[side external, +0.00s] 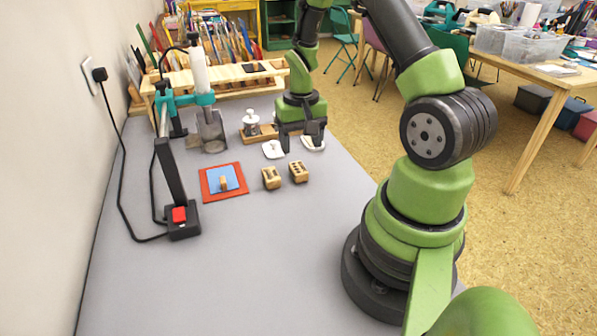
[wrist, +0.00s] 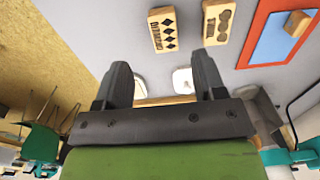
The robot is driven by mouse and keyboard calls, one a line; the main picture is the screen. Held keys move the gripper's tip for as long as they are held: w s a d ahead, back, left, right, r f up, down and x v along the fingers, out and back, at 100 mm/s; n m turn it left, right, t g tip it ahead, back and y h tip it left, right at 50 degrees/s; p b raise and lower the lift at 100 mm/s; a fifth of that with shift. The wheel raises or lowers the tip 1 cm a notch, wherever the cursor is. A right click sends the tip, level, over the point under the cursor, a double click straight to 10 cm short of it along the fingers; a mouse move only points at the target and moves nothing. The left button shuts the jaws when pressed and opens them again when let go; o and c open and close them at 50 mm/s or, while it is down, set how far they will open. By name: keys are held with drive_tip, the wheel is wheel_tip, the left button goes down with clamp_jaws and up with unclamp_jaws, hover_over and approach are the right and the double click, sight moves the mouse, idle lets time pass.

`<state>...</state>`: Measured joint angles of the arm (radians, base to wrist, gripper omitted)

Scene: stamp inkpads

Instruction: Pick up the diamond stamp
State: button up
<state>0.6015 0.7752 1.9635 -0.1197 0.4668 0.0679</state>
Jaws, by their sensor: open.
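The diamond stamp (wrist: 163,28) is a small wooden block with dark diamonds on its top; I see it beyond my fingertips in the wrist view. In the side view it appears to be the right-hand block (side external: 298,171) of two. A second wooden stamp (wrist: 217,22), with round marks, lies beside it and shows as the left block (side external: 271,178) in the side view. My gripper (side external: 302,138) points down, open and empty, behind the two stamps. Its spread fingers show in the wrist view (wrist: 161,70), apart from both stamps.
A red-bordered blue pad (side external: 209,195) with a wooden piece on it lies left of the stamps. Two white pieces (side external: 272,149) lie near my gripper. A stand with a red switch (side external: 179,215) and a cable is at the left. The front of the grey table (side external: 230,280) is clear.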

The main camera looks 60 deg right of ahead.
sight(298, 167)
drive_tip(key=f, duration=0.7)
drive_tip(key=shift+w+a+f, duration=0.15)
drive_tip(key=shift+w+f, duration=0.05)
drive_tip(key=shift+c, duration=0.5)
drive_tip(key=c, duration=0.9)
